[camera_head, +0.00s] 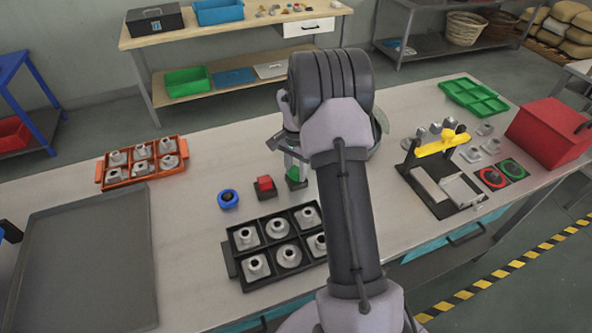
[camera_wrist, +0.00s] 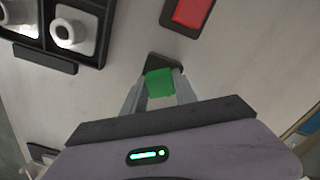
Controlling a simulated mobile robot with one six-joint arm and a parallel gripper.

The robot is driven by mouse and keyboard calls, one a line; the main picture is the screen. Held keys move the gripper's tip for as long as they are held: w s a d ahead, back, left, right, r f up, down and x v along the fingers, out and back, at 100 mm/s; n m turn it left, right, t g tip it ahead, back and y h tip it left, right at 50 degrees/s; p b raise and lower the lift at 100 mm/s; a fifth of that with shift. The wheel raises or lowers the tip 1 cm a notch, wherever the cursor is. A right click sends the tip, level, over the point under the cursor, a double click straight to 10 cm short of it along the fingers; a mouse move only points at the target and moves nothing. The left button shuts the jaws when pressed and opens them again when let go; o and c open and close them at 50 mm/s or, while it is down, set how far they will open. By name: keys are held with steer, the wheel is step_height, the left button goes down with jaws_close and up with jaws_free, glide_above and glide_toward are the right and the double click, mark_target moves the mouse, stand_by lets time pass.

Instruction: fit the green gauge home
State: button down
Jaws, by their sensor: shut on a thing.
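My gripper (camera_wrist: 160,88) is shut on the green gauge (camera_wrist: 159,80), a small green block between the two fingers in the wrist view. A dark base (camera_wrist: 160,61) shows just beyond the green gauge. In the head view the green gauge (camera_head: 293,173) is low over the table at a dark base (camera_head: 298,184), partly hidden by my arm. I cannot tell whether the gauge is down in the base or just above it.
A red block (camera_head: 265,183) on a dark base stands to the left, with a blue ring piece (camera_head: 228,199) beyond it. A black tray (camera_head: 231,268) of metal parts lies in front. An orange tray (camera_head: 101,172) and a yellow-topped fixture (camera_head: 440,145) stand farther off.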

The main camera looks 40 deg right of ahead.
mark_target(295, 170)
steer(key=c, duration=0.9)
jaws_free()
step_height(295, 170, up, 17)
steer(key=p, duration=0.4)
steer(key=shift+r+p, duration=0.2)
steer(key=shift+p, duration=0.1)
steer(key=shift+a, duration=0.1)
